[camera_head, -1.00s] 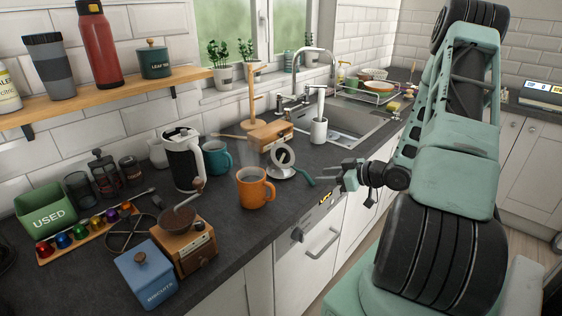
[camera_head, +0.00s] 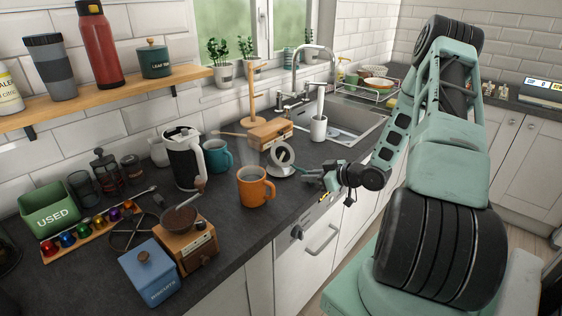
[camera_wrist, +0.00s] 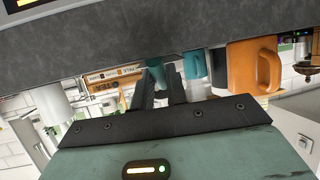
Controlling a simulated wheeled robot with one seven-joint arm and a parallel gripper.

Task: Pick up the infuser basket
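What I take for the infuser basket (camera_head: 281,156) is a pale round ring-like piece with a green handle, at the worktop's front edge, right of the orange mug. The handle points right, towards my gripper (camera_head: 316,179). In the wrist view my gripper's two dark fingers (camera_wrist: 161,90) are apart. A teal piece, probably the handle (camera_wrist: 155,74), shows beyond and between them. I see no contact, and the fingers partly hide the handle's end in the head view.
The orange mug (camera_head: 255,187) stands close left of the basket. A teal mug (camera_head: 217,155) and a kettle (camera_head: 186,160) stand behind it. A wooden box (camera_head: 268,133) and a white holder (camera_head: 318,128) are beyond, before the sink (camera_head: 345,122). The dishwasher front drops away below.

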